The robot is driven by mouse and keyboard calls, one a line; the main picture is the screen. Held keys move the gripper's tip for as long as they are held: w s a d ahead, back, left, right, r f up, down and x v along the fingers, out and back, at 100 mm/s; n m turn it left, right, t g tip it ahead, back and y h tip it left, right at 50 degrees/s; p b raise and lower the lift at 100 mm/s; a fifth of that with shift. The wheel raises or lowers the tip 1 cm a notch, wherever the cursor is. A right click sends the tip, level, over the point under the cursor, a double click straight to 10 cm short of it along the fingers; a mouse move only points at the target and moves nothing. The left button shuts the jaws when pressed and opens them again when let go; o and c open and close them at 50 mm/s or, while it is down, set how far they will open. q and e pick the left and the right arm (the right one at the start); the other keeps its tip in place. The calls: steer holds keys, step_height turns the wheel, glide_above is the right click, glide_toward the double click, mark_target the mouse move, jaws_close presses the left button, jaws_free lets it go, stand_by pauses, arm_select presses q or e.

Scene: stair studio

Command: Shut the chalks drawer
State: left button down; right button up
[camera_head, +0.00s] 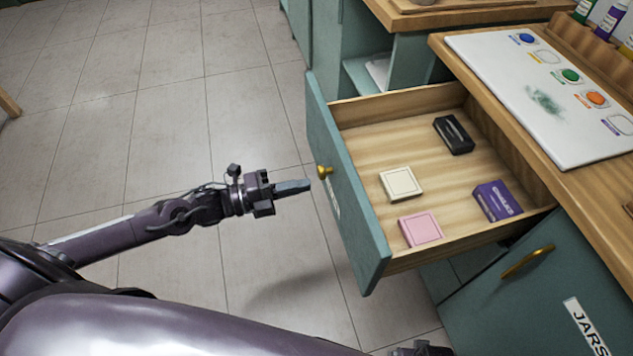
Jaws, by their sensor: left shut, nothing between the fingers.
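The chalks drawer is pulled out from the cabinet, its teal front panel (345,190) facing left with a brass knob (324,171). Inside the drawer lie a black box (453,135), a cream box (401,183), a pink box (420,229) and a purple box (497,201) with lettering. My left gripper (306,186) is shut and empty. Its fingertips are just left of the drawer front, close to the knob; I cannot tell whether they touch the panel. Part of the label on the front is seen edge-on. Only a small dark part of what may be my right gripper (421,350) shows at the bottom edge.
A wooden worktop (600,190) runs along the right above the drawer, with a white paint board (550,95) and several bottles at its back. A cabinet door labelled JARS (540,300) is below. An open shelf (375,75) is behind the drawer. Tiled floor (150,90) at left is clear.

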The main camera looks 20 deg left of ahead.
mark_target(331, 179)
arm_select(q)
steer(key=x, duration=0.4)
steer(key=shift+w+d, duration=0.1)
arm_select(e)
steer(key=shift+r, duration=0.15)
arm_select(q)
steer(key=shift+d, duration=0.1)
